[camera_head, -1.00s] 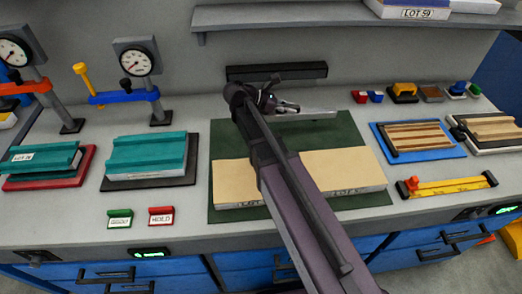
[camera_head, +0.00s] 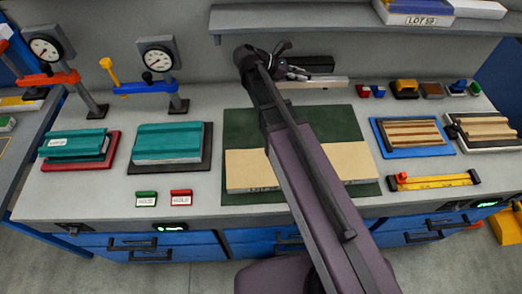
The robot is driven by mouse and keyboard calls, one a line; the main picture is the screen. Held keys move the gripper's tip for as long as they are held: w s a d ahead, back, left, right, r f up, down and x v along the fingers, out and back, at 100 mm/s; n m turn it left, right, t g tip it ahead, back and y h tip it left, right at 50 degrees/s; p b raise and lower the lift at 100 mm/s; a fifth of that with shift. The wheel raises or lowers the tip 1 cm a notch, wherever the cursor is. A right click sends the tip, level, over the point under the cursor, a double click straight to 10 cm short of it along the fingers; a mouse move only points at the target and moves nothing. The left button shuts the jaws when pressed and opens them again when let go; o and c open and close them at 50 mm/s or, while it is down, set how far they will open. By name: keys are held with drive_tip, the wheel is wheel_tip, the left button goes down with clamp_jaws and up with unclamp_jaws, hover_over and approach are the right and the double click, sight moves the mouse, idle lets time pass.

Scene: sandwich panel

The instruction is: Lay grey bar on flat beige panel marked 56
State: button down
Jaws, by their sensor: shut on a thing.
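A light grey bar (camera_head: 322,83) is held crosswise by my gripper (camera_head: 296,74), in front of the back wall and above the back of the bench. My gripper is shut on it; the fingers are small and partly hidden. The flat beige panel (camera_head: 252,168) lies on a dark green mat (camera_head: 250,125), in front of and below the bar. My arm hides the panel's middle. Print on the panel's front edge is too small to read. The bar is apart from the panel.
Teal panels on a red tray (camera_head: 113,145) and a dark tray (camera_head: 206,150) stand at left, below two dial gauges (camera_head: 157,60). Slatted wood on a blue tray (camera_head: 449,147) and a yellow level (camera_head: 430,181) lie at right. A shelf (camera_head: 270,24) overhangs the back.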

sight(300, 73)
wheel_tip(300, 73, up, 9)
drive_tip(key=p, duration=0.7)
drive_tip(key=shift+p, duration=0.4)
drive_tip(key=shift+s, duration=0.1)
